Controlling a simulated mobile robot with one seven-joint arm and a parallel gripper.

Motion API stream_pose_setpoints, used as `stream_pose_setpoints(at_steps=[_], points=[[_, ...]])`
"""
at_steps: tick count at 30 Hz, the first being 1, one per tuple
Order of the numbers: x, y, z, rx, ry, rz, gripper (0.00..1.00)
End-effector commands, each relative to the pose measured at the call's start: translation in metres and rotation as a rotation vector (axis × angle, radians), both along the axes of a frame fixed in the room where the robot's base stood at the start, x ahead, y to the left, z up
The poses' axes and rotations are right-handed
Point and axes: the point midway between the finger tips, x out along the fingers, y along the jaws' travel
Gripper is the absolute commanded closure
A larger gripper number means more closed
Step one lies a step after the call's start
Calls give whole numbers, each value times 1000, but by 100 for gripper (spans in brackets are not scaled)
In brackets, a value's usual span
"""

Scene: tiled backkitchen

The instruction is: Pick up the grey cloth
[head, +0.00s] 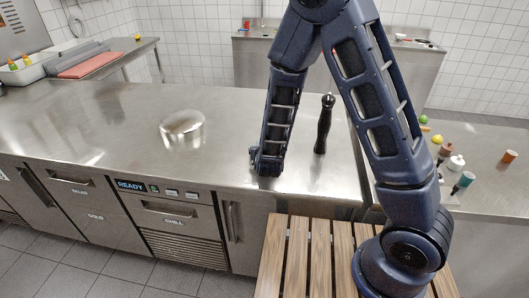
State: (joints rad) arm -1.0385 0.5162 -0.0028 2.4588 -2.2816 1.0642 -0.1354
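I cannot make out a grey cloth in the head view; it may be hidden behind my arm or out of the picture. My arm bends over at the top, and its far end comes down at the steel counter (90,130). My gripper (266,167) is at this lower end, close to the counter's front edge. Its fingers are too small and dark to tell open from shut. I see nothing grey and soft at it.
A shiny round metal dish (182,129) stands left of my gripper, and a dark pepper mill (324,125) stands right of it. Several small items, including an orange cup (508,157), stand on the right counter. A slatted wooden surface (298,255) is below. The left counter is mostly clear.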

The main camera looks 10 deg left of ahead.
Motion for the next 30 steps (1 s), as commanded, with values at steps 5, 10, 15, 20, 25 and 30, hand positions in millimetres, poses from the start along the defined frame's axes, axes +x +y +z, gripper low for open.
stream_pose_setpoints(at_steps=[5,10,15,20,25,30], points=[[4,1,-2,0,0,1,15],[4,1,-2,0,0,1,21],[4,1,-2,0,0,1,55],[4,1,-2,0,-1,0,64],[4,1,-1,0,-1,0,64],[4,1,8,2,-2,-1,64]])
